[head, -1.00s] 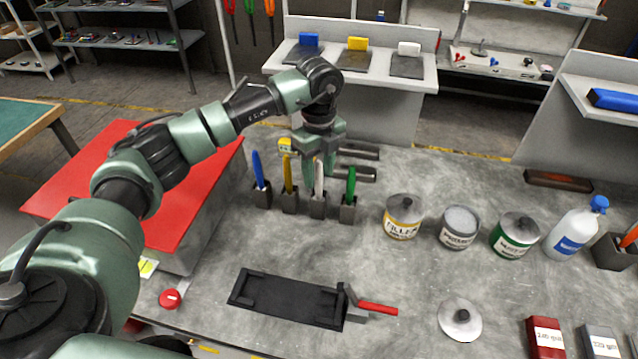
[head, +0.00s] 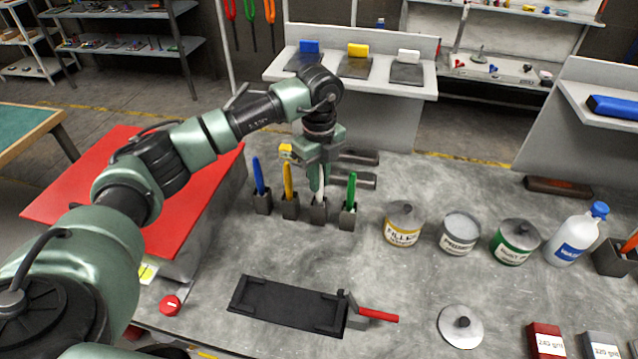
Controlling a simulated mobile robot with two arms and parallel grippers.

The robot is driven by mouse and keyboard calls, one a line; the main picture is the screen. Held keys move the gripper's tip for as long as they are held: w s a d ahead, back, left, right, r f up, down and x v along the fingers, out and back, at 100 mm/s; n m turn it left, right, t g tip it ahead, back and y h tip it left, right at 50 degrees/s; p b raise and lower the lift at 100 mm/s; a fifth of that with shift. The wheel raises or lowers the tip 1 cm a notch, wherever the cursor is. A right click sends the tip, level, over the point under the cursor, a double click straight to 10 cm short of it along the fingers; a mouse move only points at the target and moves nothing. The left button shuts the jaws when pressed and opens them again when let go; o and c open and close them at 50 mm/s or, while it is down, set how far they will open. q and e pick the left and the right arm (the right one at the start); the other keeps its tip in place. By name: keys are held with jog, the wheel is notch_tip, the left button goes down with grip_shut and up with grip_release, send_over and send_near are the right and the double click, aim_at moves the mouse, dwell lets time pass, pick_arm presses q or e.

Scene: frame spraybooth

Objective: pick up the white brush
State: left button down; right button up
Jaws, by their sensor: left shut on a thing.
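The white brush (head: 318,198) stands upright in the third small grey holder (head: 318,212) from the left. Only a short length of its handle shows below my fingers; the rest is hidden by the gripper and the holder. My left gripper (head: 318,190) is directly above that holder, pointing down, shut on the white brush's handle. My right gripper is not in the view.
Blue (head: 259,175), yellow (head: 288,180) and green (head: 351,188) brushes stand in holders close on both sides of the gripper. Cans, including a filler can (head: 404,226), stand to the right. A black tray (head: 287,304) lies in front with bare bench between.

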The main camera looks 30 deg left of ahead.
pick_arm(q)
notch_tip(320, 180, up, 10)
jog(key=b, duration=0.2)
jog(key=shift+r+b, duration=0.15)
jog(key=shift+b, duration=0.25)
notch_tip(320, 180, up, 9)
dwell(2.2)
